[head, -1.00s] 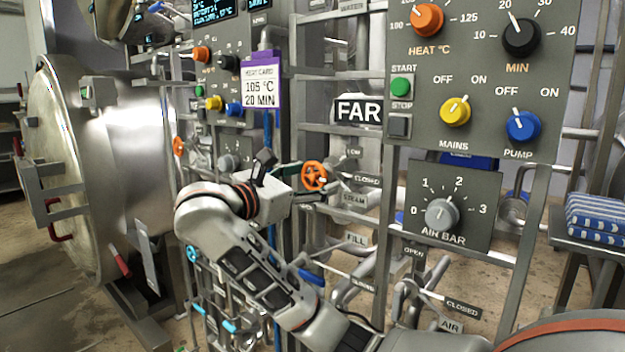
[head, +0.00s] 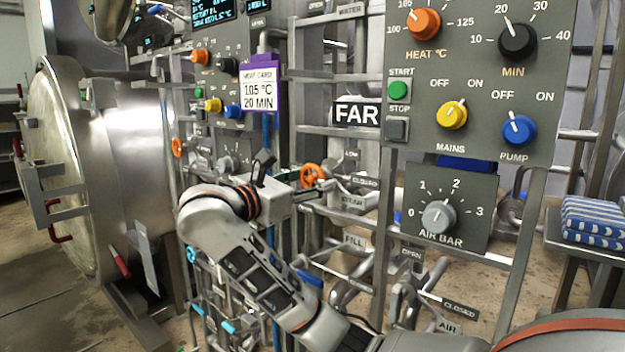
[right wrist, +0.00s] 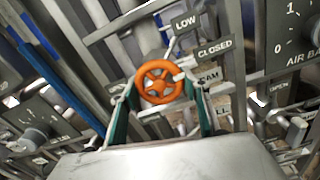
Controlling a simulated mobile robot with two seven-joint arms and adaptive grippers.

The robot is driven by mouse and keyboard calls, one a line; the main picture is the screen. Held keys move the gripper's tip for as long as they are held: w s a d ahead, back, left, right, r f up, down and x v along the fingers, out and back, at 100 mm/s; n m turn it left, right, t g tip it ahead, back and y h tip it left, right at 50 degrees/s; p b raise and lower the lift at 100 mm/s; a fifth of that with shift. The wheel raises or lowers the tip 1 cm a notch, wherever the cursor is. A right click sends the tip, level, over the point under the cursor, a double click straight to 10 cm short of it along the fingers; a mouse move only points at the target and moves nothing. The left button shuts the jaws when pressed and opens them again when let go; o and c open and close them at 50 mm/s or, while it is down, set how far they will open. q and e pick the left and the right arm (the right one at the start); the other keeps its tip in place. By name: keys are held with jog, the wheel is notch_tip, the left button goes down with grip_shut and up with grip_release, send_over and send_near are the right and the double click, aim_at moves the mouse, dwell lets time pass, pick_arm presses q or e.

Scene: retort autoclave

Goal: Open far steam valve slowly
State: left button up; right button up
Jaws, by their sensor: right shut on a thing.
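The far steam valve is an orange spoked handwheel (head: 313,175) on the pipe rack, below the FAR sign (head: 356,113). In the right wrist view the wheel (right wrist: 158,82) sits between the two fingers, in front of the LOW (right wrist: 186,22), CLOSED (right wrist: 214,50) and partly hidden STEAM (right wrist: 209,76) labels. My right gripper (right wrist: 160,100) is shut on the wheel, one finger on each side; in the head view the fingers are largely hidden behind my wrist and the wheel. My left gripper is out of view.
The grey control panel (head: 470,75) and the AIR BAR panel (head: 470,235) stand right of the wheel. Pipes and blue-handled valves lie close below. A purple heat card (head: 261,86) hangs to the left. The large steel retort (head: 125,165) is farther left.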

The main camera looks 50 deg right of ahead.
jog(key=shift+r+n+p, duration=0.25)
jog(key=shift+n+p, duration=0.25)
jog(key=shift+n, duration=0.1)
jog(key=shift+s+n+p, duration=0.1)
jog(key=shift+n+p, duration=0.55)
jog(key=shift+n, duration=0.25)
jog(key=shift+r+n+p, duration=0.1)
jog(key=shift+n+p, duration=0.25)
jog(key=shift+n, duration=0.05)
jog(key=shift+n+p, duration=1)
jog(key=shift+n, duration=0.1)
jog(key=shift+n+p, duration=0.65)
jog(key=shift+n, duration=0.05)
jog(key=shift+f+n, duration=0.2)
jog(key=shift+n, duration=0.2)
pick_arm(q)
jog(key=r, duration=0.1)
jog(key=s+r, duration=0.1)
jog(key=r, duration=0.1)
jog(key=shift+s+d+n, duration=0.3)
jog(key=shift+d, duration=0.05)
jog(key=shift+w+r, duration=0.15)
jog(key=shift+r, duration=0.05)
